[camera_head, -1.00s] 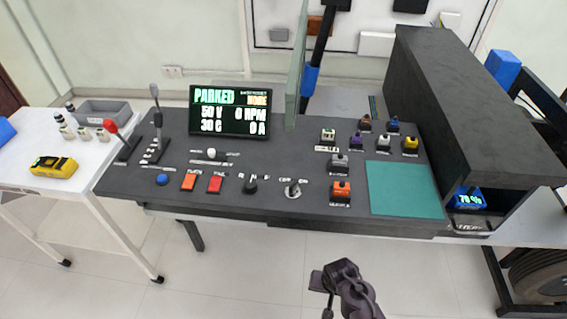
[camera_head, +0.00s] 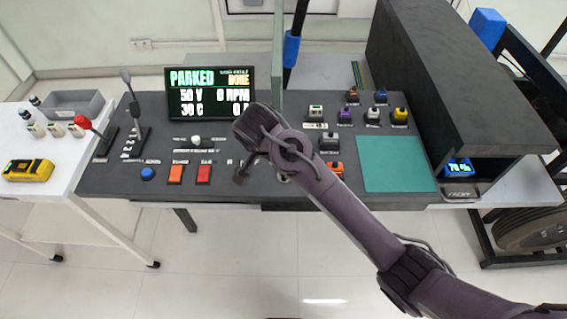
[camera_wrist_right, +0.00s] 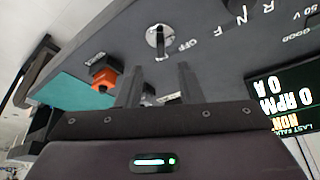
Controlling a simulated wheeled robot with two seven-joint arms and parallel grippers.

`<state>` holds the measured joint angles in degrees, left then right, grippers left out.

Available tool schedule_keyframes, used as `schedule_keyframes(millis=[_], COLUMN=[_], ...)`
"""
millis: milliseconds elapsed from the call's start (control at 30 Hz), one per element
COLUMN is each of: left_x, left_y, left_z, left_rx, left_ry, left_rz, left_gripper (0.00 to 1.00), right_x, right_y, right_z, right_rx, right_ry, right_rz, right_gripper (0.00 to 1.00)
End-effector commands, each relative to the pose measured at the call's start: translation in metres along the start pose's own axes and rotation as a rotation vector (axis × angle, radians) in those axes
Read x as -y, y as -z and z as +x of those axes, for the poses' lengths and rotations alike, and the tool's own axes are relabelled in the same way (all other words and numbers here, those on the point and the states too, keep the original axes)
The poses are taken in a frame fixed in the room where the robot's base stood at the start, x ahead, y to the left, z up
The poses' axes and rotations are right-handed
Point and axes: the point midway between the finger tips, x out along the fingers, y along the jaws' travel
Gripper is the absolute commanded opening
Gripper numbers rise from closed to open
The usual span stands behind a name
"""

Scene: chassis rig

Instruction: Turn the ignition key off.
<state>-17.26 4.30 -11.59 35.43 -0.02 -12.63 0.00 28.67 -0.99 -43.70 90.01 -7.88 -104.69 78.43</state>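The ignition key (camera_wrist_right: 158,38) stands in a round silver switch on the dark console, beside an OFF label, in the right wrist view. In the head view my right arm mostly hides it. My right gripper (camera_wrist_right: 158,78) has its two fingers apart with nothing between them. The fingertips point toward the key and look apart from it. In the head view the right gripper (camera_head: 242,172) is over the console's front middle, its fingers hard to make out. My left gripper is not in view.
The display (camera_head: 210,93) reads PARKED and 0 RPM. Red (camera_head: 204,174) and orange (camera_head: 175,174) buttons lie left of my right gripper. An orange-topped block (camera_wrist_right: 104,73) stands near the key, before a teal mat (camera_wrist_right: 70,92). A glass panel (camera_head: 278,70) rises behind.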

Motion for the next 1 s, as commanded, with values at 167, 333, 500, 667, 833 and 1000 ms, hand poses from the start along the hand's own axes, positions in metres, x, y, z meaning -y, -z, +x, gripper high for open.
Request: schedule_keyframes(millis=[167,333,500,667,833,1000], left_x=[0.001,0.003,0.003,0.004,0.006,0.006], left_y=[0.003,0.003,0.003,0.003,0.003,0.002], left_z=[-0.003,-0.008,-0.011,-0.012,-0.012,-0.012], left_rx=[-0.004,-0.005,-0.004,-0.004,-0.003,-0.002], left_ry=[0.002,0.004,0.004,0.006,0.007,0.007], left_rz=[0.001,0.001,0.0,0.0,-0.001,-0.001], left_gripper=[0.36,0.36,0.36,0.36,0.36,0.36], right_x=[0.001,0.0,0.0,0.0,0.001,0.0], right_y=[0.003,0.003,0.003,0.003,0.003,0.003], right_z=[0.012,0.039,0.063,0.075,0.077,0.077], right_rx=[-0.01,-0.01,-0.01,-0.01,-0.01,-0.01], right_ry=[-0.012,-0.011,-0.01,-0.008,-0.006,-0.006], right_rz=[0.01,0.01,0.009,0.009,0.009,0.009], right_gripper=[0.34,0.34,0.34,0.34,0.34,0.24])
